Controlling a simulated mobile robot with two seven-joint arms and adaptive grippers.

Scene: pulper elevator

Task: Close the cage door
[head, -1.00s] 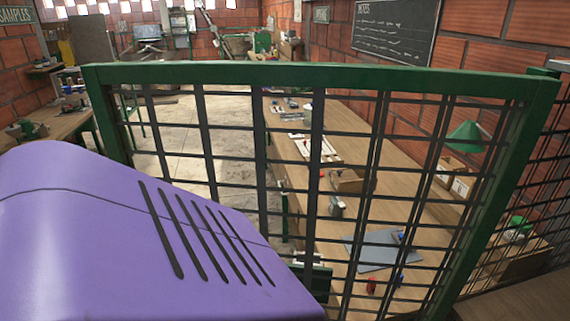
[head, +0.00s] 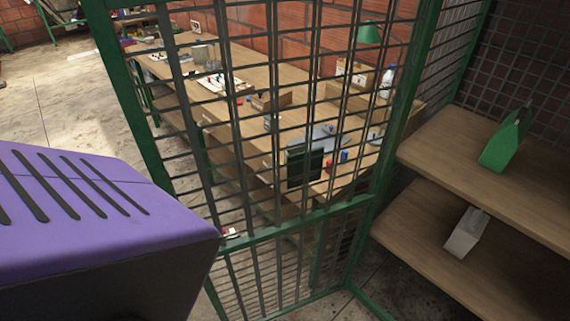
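A green-framed mesh panel (head: 136,102) of the cage stands upright across the middle of the head view. I take it for the cage door. Its left upright leans through the upper left, and its right upright meets the corner beside the shelves. A dark rectangular plate (head: 305,166) with a green edge sits at mid height on the mesh. The top edge is out of the picture. I cannot tell whether the panel is latched or ajar. Neither of my grippers is in view.
Behind the mesh, a long wooden bench (head: 240,105) holds tools and small items. At the right, an upper shelf (head: 455,170) bears a green box (head: 507,137), and a lower shelf (head: 420,225) bears a grey object (head: 465,232). Bare floor (head: 70,105) lies at the left.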

